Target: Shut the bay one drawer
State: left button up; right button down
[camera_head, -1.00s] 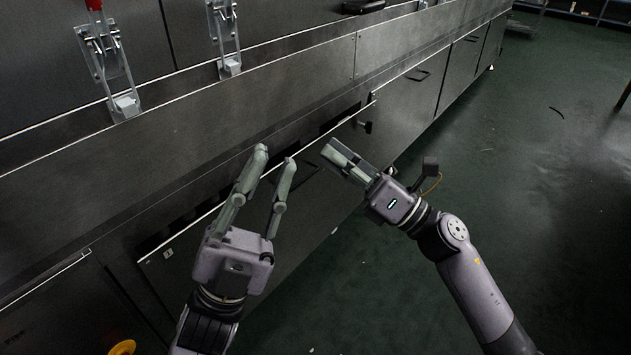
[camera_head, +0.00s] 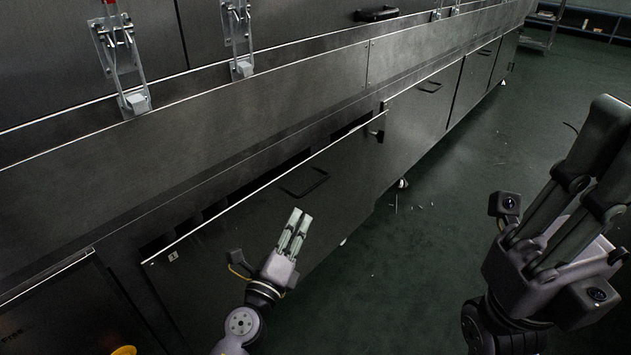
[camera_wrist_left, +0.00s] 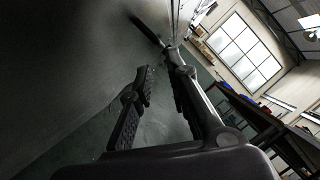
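The drawer with the dark steel front (camera_head: 235,230) stands out from the cabinet, with a dark gap behind its bright top edge. A black bar handle (camera_head: 305,182) is on its front. My left gripper (camera_head: 299,216) is in front of this drawer face, below the handle. Its fingers are apart with nothing between them in the left wrist view (camera_wrist_left: 160,95), where a dark panel fills the left side. I cannot tell whether it touches the drawer. My right gripper (camera_head: 598,165) is raised close to the camera at the right, clear of the drawer.
A long steel panel (camera_head: 290,95) with toggle latches (camera_head: 122,65) runs above the drawer. A closed-looking front with a handle (camera_head: 428,88) lies farther right. The green floor (camera_head: 420,240) at the right is mostly clear, with small debris. A yellow round part (camera_head: 124,350) shows at bottom left.

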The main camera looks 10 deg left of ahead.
aim_at(315, 185)
pick_arm(q)
jog(key=x, duration=1.1)
jog(key=shift+w+d, duration=0.1)
jog(key=shift+w, duration=0.3)
grip_shut()
